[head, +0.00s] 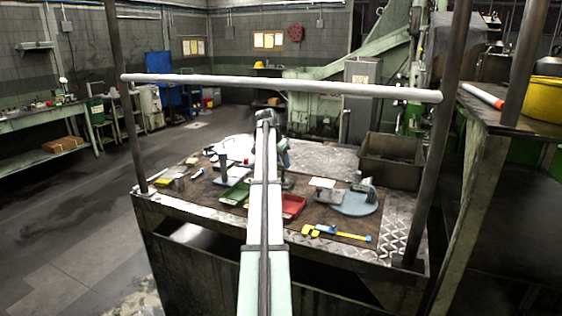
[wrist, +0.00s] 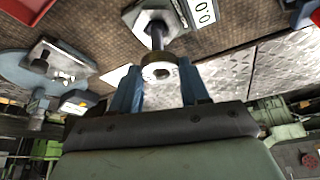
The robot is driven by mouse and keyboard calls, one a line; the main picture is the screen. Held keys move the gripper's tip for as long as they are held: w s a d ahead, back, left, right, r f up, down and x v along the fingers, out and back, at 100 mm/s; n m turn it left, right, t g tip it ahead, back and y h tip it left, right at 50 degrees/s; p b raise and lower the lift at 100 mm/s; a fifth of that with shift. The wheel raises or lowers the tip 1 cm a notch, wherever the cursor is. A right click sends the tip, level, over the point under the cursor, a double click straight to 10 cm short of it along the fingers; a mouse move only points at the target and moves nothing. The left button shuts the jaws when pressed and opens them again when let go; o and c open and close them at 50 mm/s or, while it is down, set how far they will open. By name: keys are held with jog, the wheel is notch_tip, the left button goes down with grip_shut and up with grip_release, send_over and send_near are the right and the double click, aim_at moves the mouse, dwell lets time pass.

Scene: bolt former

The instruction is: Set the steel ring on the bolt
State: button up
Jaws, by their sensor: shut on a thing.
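In the wrist view my gripper (wrist: 160,88) has its two blue fingers on either side of the steel ring (wrist: 152,71), shut on it. The ring is a short, thick metal collar with a dark centre. The bolt (wrist: 157,36) is a dark upright shank beyond the ring, rising from a pale, angular base (wrist: 136,14). Ring and shank overlap in this view; I cannot tell whether the ring is around the bolt or only in front of it. In the head view my arm hides most of the gripper, the ring and the bolt.
A display reading 0.0 (wrist: 203,12) is beside the bolt's base. The bench holds a green tray (head: 236,193), a red tray (head: 292,207), a round blue-grey base (head: 354,205) with a device, and a yellow-blue caliper (head: 340,234). A grey bin (head: 392,172) stands at the back right.

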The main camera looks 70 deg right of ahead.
jog(key=shift+f, duration=0.2)
dwell(0.4)
jog(key=o, duration=1.2)
jog(key=shift+o, duration=0.2)
jog(key=shift+r, duration=3)
